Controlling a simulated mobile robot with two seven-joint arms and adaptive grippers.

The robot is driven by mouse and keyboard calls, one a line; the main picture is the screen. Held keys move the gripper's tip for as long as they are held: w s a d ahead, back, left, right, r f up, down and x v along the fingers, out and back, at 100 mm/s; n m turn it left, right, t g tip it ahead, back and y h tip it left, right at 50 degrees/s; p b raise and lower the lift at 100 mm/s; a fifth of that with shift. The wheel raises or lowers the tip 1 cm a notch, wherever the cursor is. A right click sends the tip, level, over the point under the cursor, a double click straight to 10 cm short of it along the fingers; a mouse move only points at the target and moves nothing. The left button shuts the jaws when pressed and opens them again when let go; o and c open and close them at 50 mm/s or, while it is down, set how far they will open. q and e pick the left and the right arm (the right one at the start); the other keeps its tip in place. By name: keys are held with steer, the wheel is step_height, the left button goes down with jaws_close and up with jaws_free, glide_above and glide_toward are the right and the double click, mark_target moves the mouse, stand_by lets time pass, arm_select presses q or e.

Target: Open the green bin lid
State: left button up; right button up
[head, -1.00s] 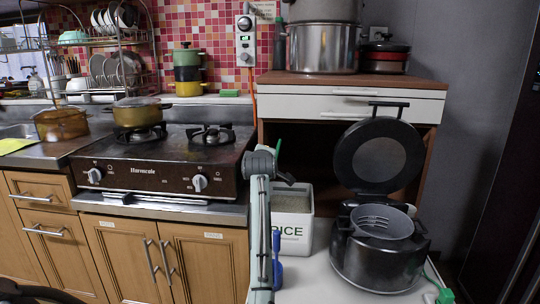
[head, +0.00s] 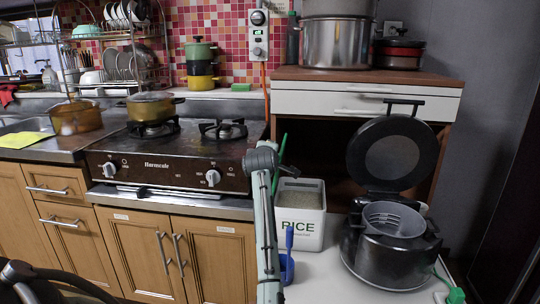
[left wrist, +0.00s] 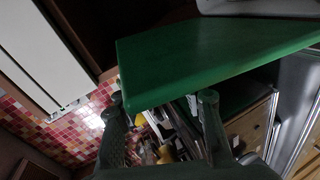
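A broad, flat green panel (left wrist: 195,65) with a straight edge fills the upper middle and right of the left wrist view. It looks like part of the green bin, but I cannot tell whether it is lid or wall. My left gripper (left wrist: 162,101) is open there, its two dark fingers apart just beside the panel's edge. Nothing is held between them, and I cannot tell whether a fingertip touches the panel. The green bin does not show in the head view.
A white rice box (head: 301,215) and a black cooker (head: 390,250) with its lid raised stand on a white surface at right. The stove (head: 175,165) is at left above wooden cabinets (head: 195,255). A dark curved shape (head: 40,280) fills the lower left corner.

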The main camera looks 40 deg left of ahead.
arm_select(q)
steer(key=shift+o, duration=0.5)
steer(key=shift+d, duration=0.1)
steer(key=shift+s+d+r, duration=0.1)
steer(key=shift+s+d, duration=0.05)
steer(key=shift+s, duration=0.05)
steer(key=v, duration=1.1)
steer(key=shift+s, duration=0.2)
steer(key=shift+d, duration=0.1)
